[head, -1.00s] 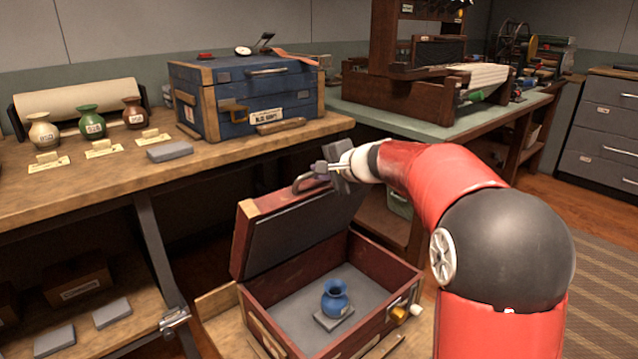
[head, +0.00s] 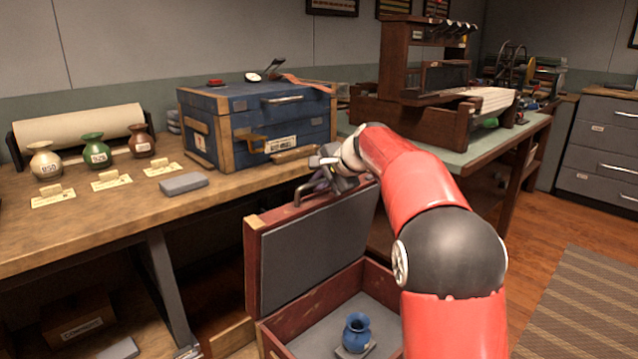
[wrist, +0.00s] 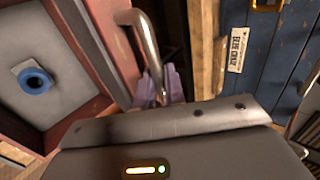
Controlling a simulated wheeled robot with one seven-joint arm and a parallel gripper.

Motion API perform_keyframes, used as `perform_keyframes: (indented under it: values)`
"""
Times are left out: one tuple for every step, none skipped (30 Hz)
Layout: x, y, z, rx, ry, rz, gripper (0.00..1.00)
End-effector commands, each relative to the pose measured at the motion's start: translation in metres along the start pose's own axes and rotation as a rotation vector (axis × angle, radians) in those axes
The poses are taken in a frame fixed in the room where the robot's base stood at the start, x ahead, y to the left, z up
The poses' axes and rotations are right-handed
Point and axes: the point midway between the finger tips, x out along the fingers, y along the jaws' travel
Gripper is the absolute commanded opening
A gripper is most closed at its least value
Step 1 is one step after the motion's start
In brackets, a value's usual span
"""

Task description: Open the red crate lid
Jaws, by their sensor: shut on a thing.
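The red crate (head: 312,310) is on a low wooden surface, its front cut off by the picture edge. Its lid (head: 318,250) stands raised, close to upright, with the grey inner face toward me. A metal handle (head: 299,192) is on the lid's top edge; it also shows in the wrist view (wrist: 148,45). My gripper (head: 325,178) is at that edge, shut on the handle. Its purple fingers (wrist: 167,84) meet around the bar in the wrist view. A blue vase (head: 357,332) stands on a small grey pad inside the crate.
A blue case (head: 255,125) sits on the workbench (head: 110,220) just behind the lid. Three small vases (head: 92,150) and a grey block (head: 184,184) stand left of it. A green-topped table (head: 470,150) is behind my arm. Open floor lies at right.

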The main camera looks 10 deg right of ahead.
Motion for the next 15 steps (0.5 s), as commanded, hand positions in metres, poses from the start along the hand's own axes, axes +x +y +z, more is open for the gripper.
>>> perform_keyframes:
  values:
    - [0.0010,0.0006,0.0012,0.002,-0.004,0.001,0.00]
    - [0.0011,0.0006,0.0013,0.002,-0.004,0.001,0.00]
    - [0.0011,0.0007,0.0013,0.002,-0.005,0.001,0.00]
    - [0.0011,0.0007,0.0013,0.002,-0.005,0.001,0.00]
    - [0.0012,0.0008,0.0014,0.002,-0.005,0.001,0.00]
    - [0.0012,0.0008,0.0014,0.002,-0.005,0.001,0.15]
    - [0.0012,0.0008,0.0014,0.002,-0.005,0.001,0.19]
    - [0.0012,0.0009,0.0014,0.002,-0.005,0.001,0.23]
    - [0.0012,0.0008,0.0013,0.002,-0.004,0.001,0.27]
    - [0.0011,0.0008,0.0012,0.001,-0.004,0.001,0.27]
    - [0.0010,0.0008,0.0011,0.001,-0.004,0.001,0.27]
    - [0.0009,0.0007,0.0010,0.001,-0.003,0.001,0.27]
    - [0.0009,0.0007,0.0009,0.001,-0.003,0.001,0.27]
    - [0.0008,0.0007,0.0008,0.001,-0.003,0.001,0.27]
    - [0.0008,0.0007,0.0008,0.001,-0.003,0.001,0.27]
